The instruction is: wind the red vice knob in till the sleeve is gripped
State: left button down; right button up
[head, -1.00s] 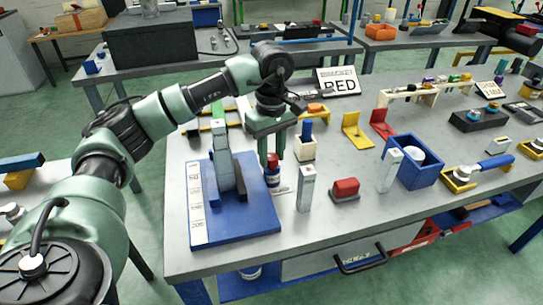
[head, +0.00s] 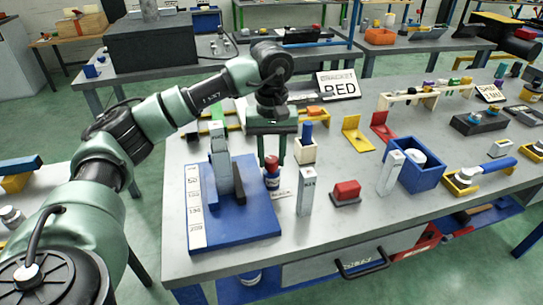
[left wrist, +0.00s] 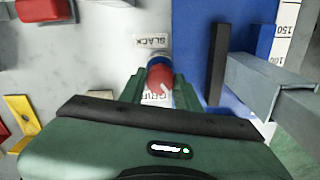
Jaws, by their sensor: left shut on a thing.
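The red vice knob (head: 272,160) stands at the right edge of a blue base plate (head: 255,225), with a blue and white body below its red top. My left gripper (head: 273,158) points down over it, shut on it with one finger on each side. In the left wrist view the knob (left wrist: 159,72) sits between the green fingers, beside labels reading SLACK and GRIP. A grey upright piece (head: 221,165), perhaps the sleeve, stands on the plate next to a black jaw bar (head: 239,190). My right gripper is out of view.
A grey post (head: 306,190) and a red-topped block (head: 346,192) stand right of the plate. A blue box (head: 412,172) is farther right. The front strip of the table is clear.

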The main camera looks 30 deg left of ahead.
aim_at(272, 159)
pick_arm(q)
jog(key=c, duration=1)
grip_release()
notch_tip(272, 159, up, 8)
jog(key=shift+f, duration=0.1)
